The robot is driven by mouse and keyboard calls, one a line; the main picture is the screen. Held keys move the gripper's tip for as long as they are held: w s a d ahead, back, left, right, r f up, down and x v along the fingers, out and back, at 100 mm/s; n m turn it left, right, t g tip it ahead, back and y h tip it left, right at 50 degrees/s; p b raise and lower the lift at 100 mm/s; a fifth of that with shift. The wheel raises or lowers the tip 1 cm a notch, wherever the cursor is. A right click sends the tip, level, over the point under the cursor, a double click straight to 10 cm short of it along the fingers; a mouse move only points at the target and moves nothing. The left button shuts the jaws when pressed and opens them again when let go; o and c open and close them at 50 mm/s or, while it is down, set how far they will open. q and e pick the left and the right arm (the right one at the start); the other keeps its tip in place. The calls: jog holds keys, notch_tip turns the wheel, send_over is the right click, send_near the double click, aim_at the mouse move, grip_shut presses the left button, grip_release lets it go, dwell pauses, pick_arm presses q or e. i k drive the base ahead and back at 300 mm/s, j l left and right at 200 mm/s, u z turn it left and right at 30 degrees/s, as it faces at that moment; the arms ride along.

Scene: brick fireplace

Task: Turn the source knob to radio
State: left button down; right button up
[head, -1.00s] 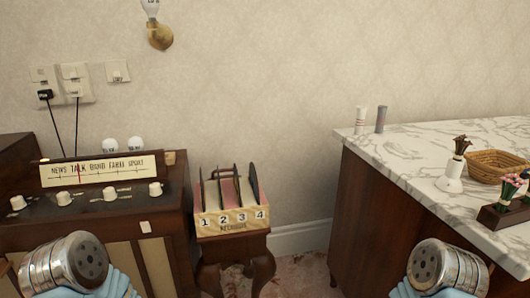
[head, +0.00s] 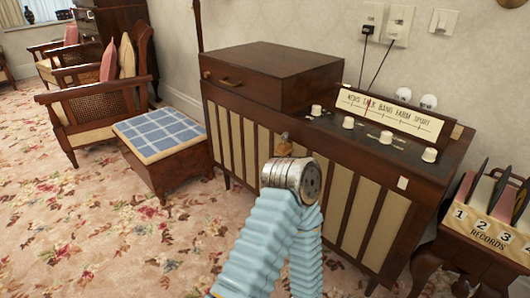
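The radio cabinet (head: 340,212) is dark wood with pale front panels. On its top are a lit dial strip (head: 388,113) and several white knobs in a row: one at the left (head: 316,110), one beside it (head: 348,123), one in the middle right (head: 386,138) and one at the right end (head: 429,155). Knob labels are too small to read, so I cannot tell which is the source knob. My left gripper (head: 284,148) is in front of the cabinet, below and left of the knobs and apart from them. Its fingers are mostly hidden behind the metal wrist. My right gripper is out of view.
A raised wooden box (head: 272,75) sits on the cabinet's left part. A record rack (head: 485,222) on a small table stands at the right. A blue-checked stool (head: 160,135) and armchairs (head: 105,95) are at the left. The flowered carpet (head: 110,235) is open in front.

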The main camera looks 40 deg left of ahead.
aim_at(349, 121)
jog(key=u, duration=1.2)
